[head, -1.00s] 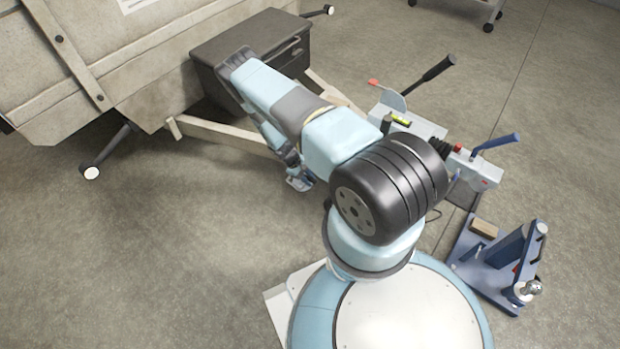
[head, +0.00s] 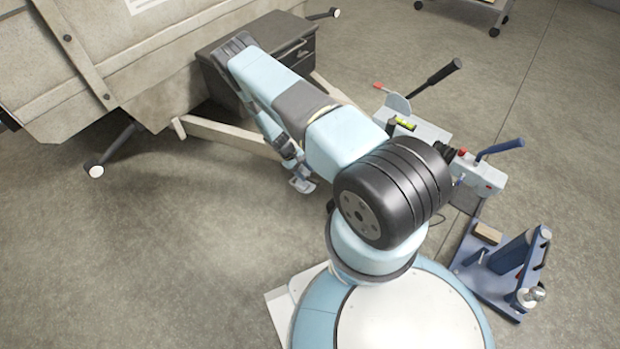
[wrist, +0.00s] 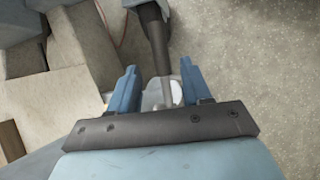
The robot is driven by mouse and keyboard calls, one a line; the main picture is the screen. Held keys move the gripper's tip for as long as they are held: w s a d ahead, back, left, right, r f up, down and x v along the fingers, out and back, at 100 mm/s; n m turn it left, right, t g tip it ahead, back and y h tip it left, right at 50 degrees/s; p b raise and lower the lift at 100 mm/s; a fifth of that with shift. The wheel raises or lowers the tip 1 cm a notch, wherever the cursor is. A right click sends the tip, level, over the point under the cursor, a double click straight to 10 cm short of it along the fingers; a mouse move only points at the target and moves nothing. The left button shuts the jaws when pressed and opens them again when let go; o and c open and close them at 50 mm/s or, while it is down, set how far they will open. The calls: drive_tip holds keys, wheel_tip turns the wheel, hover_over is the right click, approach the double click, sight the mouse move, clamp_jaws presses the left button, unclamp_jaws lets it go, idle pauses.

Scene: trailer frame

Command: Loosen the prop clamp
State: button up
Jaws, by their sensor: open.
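My gripper (head: 300,184) hangs low beside the beige drawbar (head: 225,135), in front of the trailer. In the wrist view its two blue fingers (wrist: 157,90) are apart. I cannot tell whether the fingers touch the rod. No prop clamp can be made out for certain; my arm hides part of the drawbar in the head view.
The trailer body (head: 60,70) and a dark box (head: 215,50) stand behind my arm. The hitch with a black lever (head: 437,78) and a blue handle (head: 500,148) is to the right. A blue stand (head: 510,262) is near my base. The floor at left is clear.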

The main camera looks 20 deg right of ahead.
drive_tip(key=v, duration=0.8)
drive_tip(key=shift+w+r, duration=0.1)
